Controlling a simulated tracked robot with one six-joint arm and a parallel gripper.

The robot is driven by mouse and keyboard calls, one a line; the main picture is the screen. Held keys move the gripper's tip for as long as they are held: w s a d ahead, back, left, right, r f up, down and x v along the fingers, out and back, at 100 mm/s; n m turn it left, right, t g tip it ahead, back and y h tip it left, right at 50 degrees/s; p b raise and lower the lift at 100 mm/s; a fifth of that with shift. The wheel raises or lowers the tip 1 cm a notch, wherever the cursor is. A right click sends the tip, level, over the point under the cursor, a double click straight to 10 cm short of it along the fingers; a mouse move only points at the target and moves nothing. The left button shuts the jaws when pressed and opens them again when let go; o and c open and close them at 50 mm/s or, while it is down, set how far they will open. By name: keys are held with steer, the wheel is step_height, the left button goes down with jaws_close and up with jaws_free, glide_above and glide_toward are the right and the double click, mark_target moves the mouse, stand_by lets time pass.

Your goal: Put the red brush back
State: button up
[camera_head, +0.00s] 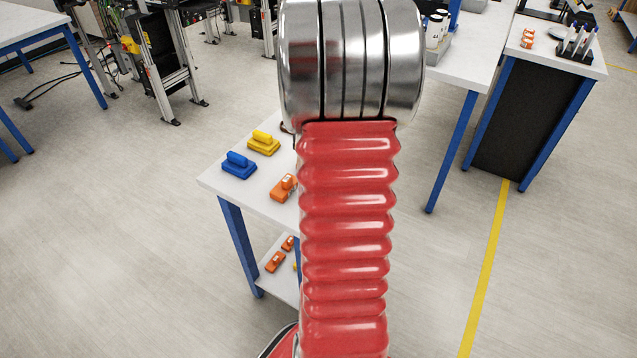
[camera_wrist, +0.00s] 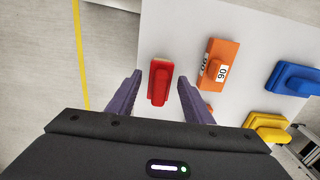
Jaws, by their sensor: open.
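The red brush (camera_wrist: 159,82) lies on a white table top in the wrist view, near the table's left edge. It is a flat block with a raised handle. My gripper (camera_wrist: 160,82) is open, and its two dark purple fingers show on either side of the lower part of the brush in the picture. Nothing is held between them. I cannot tell how far above the brush the fingers are. In the head view my arm hides the red brush and my gripper.
On the same white table (camera_head: 214,182) are a blue brush (camera_head: 238,165), a yellow brush (camera_head: 263,143) and an orange brush (camera_head: 283,188). Orange items (camera_head: 275,262) lie on the shelf below. Another white table (camera_head: 475,45) stands behind at right.

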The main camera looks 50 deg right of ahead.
step_height(320, 180, up, 12)
stand_by(0.8)
steer(key=shift+w+a+r, duration=0.1)
steer(key=shift+r, duration=0.05)
stand_by(0.5)
steer(key=w+a+r+n+t+h, duration=0.1)
steer(key=a+r+n+t, duration=0.15)
steer(key=a+n, duration=0.75)
steer(key=w+a+r+n+t, duration=0.1)
steer(key=a+r+n, duration=0.15)
steer(key=a, duration=1.55)
steer(key=s+a+n+t+y, duration=0.1)
steer(key=s+a+n, duration=0.3)
steer(key=a, duration=0.5)
steer(key=shift+s+t, duration=0.15)
steer(key=shift+t, duration=0.4)
steer(key=shift+f+n, duration=0.1)
steer(key=shift+n, duration=0.15)
steer(key=shift+c, duration=0.5)
